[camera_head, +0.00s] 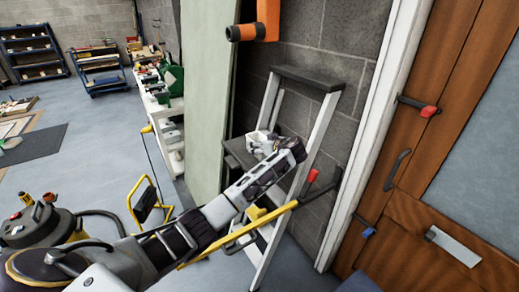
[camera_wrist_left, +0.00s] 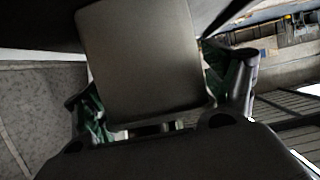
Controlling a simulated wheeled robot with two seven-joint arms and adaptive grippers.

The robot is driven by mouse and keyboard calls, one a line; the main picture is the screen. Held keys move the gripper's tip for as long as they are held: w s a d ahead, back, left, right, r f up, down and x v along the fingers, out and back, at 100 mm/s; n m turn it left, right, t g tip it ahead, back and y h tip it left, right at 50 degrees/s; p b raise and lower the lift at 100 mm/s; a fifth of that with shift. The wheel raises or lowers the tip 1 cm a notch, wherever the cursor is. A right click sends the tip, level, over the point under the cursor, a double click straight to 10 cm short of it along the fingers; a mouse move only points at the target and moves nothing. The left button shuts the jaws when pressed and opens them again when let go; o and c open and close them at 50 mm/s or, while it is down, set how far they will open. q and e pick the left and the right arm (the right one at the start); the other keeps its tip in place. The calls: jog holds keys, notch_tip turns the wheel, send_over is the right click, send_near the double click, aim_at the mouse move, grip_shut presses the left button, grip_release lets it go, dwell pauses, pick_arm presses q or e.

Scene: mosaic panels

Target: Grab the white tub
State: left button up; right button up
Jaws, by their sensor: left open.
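My left gripper (camera_head: 262,142) is at the end of the arm, beside the stepladder's (camera_head: 325,135) dark platform (camera_head: 236,153). In the left wrist view its open fingers (camera_wrist_left: 165,85) stand on either side of a pale grey, flat panel (camera_wrist_left: 145,50) with rounded corners. This panel may be the white tub, but I cannot tell for sure, nor whether the fingers touch it. In the head view I cannot make out a separate white tub; small pale shapes at the hand blend with the gripper. My right gripper is not in view.
A pale green board (camera_head: 208,95) leans behind the ladder. A wooden door (camera_head: 415,215) with handles is at the right. A yellow bar (camera_head: 240,232) runs under the arm. A workbench (camera_head: 160,105) and blue shelves (camera_head: 100,72) stand farther back. Open floor is left of centre.

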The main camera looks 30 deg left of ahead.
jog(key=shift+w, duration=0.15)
pick_arm(q)
jog(key=c, duration=0.9)
jog(key=shift+c, duration=0.3)
jog(key=shift+r, duration=0.65)
jog(key=shift+r+b, duration=0.4)
jog(key=shift+r, duration=3.95)
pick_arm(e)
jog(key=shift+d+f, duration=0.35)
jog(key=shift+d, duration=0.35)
